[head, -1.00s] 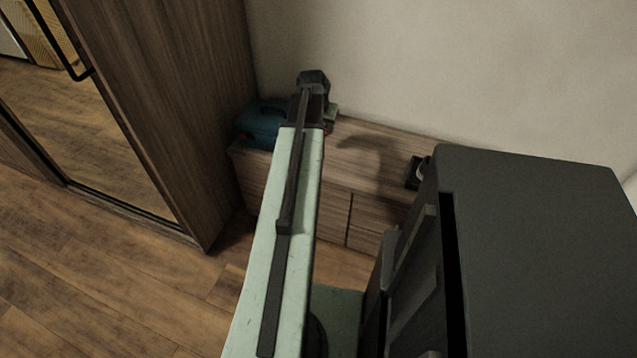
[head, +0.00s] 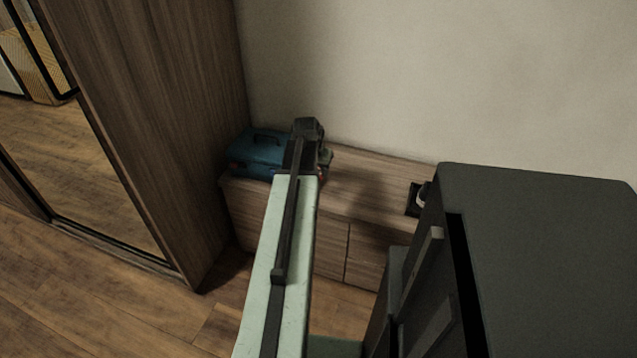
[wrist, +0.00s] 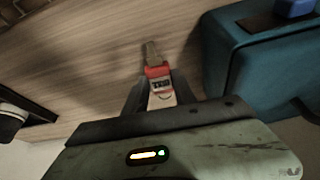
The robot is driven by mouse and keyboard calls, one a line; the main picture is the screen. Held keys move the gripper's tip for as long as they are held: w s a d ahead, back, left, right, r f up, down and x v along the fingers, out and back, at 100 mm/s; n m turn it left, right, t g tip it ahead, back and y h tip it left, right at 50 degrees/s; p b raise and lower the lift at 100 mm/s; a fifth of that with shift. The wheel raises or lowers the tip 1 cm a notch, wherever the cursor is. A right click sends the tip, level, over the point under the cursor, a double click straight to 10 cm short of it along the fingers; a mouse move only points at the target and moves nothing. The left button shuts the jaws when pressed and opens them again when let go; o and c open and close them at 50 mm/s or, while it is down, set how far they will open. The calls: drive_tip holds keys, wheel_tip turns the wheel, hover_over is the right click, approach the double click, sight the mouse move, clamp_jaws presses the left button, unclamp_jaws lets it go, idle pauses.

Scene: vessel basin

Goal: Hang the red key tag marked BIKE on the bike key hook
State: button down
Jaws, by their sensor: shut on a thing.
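My gripper (wrist: 157,88) is shut on a red key tag (wrist: 157,71) in the wrist view. The tag has a pale label with dark letters, too blurred to read surely, and a tan end pointing away from me. It is over a wood-grain surface; I cannot tell whether it touches. In the head view the end of my arm (head: 305,145) hides most of the gripper and the tag. I cannot make out the bike key hook in either view.
A teal case (head: 258,152) stands on the low wooden cabinet (head: 375,185), left of my arm's end; it shows close at right in the wrist view (wrist: 262,65). A small dark object with a pale part (head: 416,198) stands further right. A tall wardrobe (head: 165,130) is at left.

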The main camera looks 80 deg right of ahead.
drive_tip(key=shift+f+b, duration=0.8)
drive_tip(key=shift+f, duration=0.75)
drive_tip(key=c, duration=1)
unclamp_jaws()
drive_tip(key=p+v, duration=0.7)
drive_tip(key=v, duration=0.1)
drive_tip(key=shift+w+r+p, duration=0.1)
drive_tip(key=shift+w+p, duration=0.1)
drive_tip(key=shift+p, duration=0.1)
